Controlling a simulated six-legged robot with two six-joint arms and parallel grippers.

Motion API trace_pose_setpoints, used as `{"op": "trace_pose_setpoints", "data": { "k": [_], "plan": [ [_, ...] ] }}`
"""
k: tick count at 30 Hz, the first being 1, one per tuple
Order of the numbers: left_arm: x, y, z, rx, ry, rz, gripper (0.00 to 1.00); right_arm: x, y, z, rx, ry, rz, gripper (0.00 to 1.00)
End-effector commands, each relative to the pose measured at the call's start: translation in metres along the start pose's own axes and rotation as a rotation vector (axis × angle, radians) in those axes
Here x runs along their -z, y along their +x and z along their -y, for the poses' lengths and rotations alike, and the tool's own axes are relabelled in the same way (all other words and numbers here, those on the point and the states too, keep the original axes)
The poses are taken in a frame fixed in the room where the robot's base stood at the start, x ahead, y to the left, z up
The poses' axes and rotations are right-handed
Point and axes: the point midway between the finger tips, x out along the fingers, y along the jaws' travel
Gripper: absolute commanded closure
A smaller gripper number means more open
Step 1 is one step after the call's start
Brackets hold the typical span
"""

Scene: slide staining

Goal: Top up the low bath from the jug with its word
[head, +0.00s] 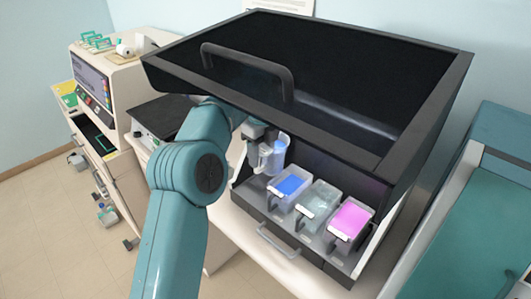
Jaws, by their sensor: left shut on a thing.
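My left gripper (258,137) is shut on a clear jug (266,160) with blue showing in its upper part, under the front of the black hood. The jug is just behind and left of the row of baths. The left bath (289,186) holds blue liquid. The middle bath (317,203) looks clear or pale grey. The right bath (350,219) holds bright pink liquid. Words on the jug and baths are too small to read. My teal left arm hides part of the hood's left side. My right gripper is out of view.
The black hood (370,62) with a bar handle (247,62) overhangs the baths closely. A drawer handle (278,243) is below them. A beige machine (107,80) stands at the left, and a teal cabinet (470,215) at the right.

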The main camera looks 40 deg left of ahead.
Motion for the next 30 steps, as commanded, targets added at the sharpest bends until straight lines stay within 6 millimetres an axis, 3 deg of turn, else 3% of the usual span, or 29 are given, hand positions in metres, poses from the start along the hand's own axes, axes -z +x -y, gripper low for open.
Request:
{"op": "trace_pose_setpoints", "data": {
  "k": [7,30],
  "plan": [
    [0.000,-0.005,-0.002,-0.010,0.002,0.375,1.00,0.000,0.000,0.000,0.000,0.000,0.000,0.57],
    [-0.004,-0.002,0.000,-0.015,-0.008,0.489,1.00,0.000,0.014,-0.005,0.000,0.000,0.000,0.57]
  ]
}}
